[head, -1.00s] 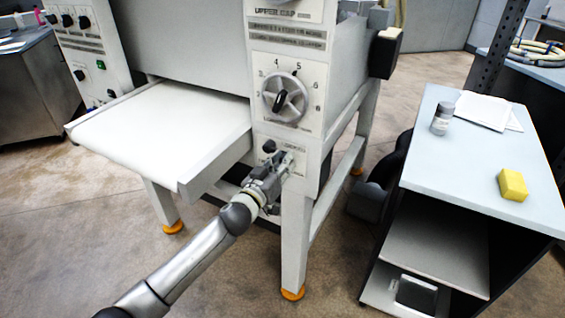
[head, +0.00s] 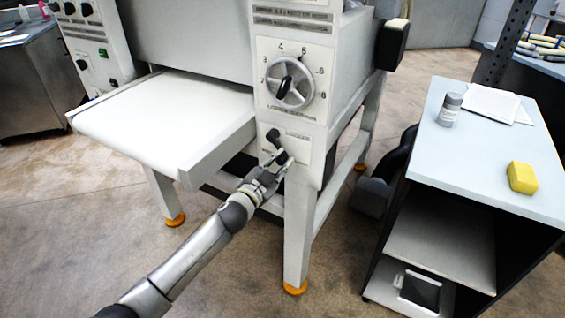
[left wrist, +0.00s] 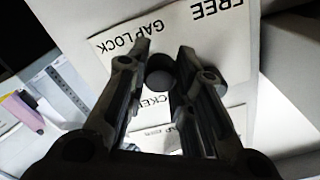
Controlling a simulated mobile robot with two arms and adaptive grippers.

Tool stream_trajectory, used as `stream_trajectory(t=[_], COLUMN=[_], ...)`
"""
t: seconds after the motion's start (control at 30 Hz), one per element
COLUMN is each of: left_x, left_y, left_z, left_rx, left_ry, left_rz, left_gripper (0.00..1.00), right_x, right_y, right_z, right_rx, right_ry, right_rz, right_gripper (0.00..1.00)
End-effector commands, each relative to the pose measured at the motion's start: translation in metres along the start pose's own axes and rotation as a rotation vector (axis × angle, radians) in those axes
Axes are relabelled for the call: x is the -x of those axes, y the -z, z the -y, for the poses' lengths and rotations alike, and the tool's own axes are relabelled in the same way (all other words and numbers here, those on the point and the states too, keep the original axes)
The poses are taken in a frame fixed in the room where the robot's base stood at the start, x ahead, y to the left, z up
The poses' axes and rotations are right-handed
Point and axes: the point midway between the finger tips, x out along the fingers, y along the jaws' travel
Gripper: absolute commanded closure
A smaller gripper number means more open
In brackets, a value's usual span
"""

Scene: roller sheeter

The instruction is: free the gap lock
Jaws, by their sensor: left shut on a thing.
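The gap lock (head: 273,137) is a small black lever on the white front panel of the sheeter, below the round numbered dial. Its dark arm slants down and right from its pivot. My left gripper (head: 281,160) is at the lower end of this arm, shut on it. In the left wrist view, the fingers of my left gripper (left wrist: 163,75) stand on either side of a dark round knob of the gap lock (left wrist: 160,66). The panel behind shows the words GAP LOCK, FREE and a partly covered LOCKED. My right gripper is not in view.
The numbered dial (head: 290,84) sits just above the lock. A white feed table (head: 165,115) juts out to the left. The sheeter's leg (head: 300,230) stands below. A cart (head: 490,150) at right holds a grey-lidded jar (head: 450,110), papers and a yellow sponge (head: 522,178).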

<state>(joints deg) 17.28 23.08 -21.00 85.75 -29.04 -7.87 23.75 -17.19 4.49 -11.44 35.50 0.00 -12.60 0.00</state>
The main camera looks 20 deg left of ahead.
Motion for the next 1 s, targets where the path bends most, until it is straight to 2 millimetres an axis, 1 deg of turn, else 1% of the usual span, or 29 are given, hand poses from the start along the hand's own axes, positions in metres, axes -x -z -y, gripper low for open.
stream_trajectory(t=[0.03, 0.1, 0.4, 0.97, 1.0], left_x=[0.001, 0.001, 0.001, 0.001, 0.001], left_y=[-0.005, -0.009, -0.016, -0.018, -0.018], left_z=[-0.001, 0.000, 0.003, 0.004, 0.004], left_rx=[-0.034, -0.079, -0.205, -0.241, -0.241], left_ry=[-0.002, -0.002, -0.003, -0.003, -0.003], left_rz=[0.004, 0.004, 0.004, 0.005, 0.006], left_gripper=[1.00, 1.00, 1.00, 1.00, 0.76], right_x=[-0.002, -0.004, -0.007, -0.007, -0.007], right_y=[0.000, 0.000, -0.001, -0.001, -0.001], right_z=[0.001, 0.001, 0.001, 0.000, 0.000], right_rx=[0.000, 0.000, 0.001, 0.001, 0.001], right_ry=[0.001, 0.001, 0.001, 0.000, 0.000], right_rz=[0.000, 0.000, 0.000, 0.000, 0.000], right_gripper=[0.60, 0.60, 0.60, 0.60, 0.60])
